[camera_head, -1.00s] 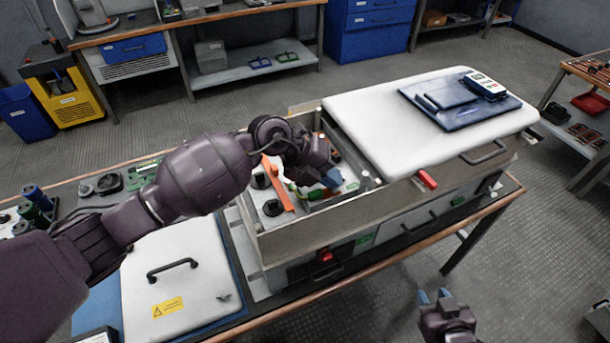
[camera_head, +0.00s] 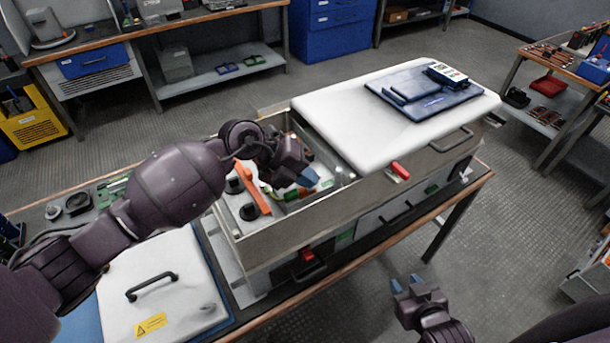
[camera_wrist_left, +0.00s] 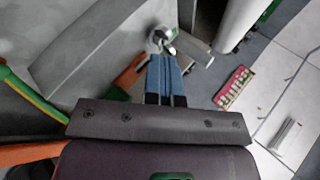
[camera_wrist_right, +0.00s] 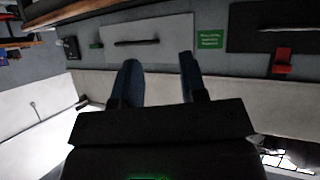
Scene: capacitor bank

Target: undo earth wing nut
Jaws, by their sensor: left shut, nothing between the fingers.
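My left gripper (camera_head: 311,178) reaches down into the open bay of the capacitor cabinet (camera_head: 290,235). In the left wrist view its blue fingers (camera_wrist_left: 166,78) are together with nothing between them. Just beyond the tips is a small metal fitting (camera_wrist_left: 160,38), which may be the earth wing nut; its shape is too small to tell, and I cannot tell whether the tips touch it. A green-yellow cable (camera_wrist_left: 35,97) runs at the left. My right gripper (camera_head: 407,284) is in front of the bench, empty; its fingers (camera_wrist_right: 158,85) are apart in the right wrist view.
An orange bar (camera_head: 256,190) and black round parts stand inside the bay, close to my left arm. The bay's metal walls surround the gripper. A white cover (camera_head: 400,110) bears a blue folder (camera_head: 425,95). A removed panel with a handle (camera_head: 165,300) lies at left.

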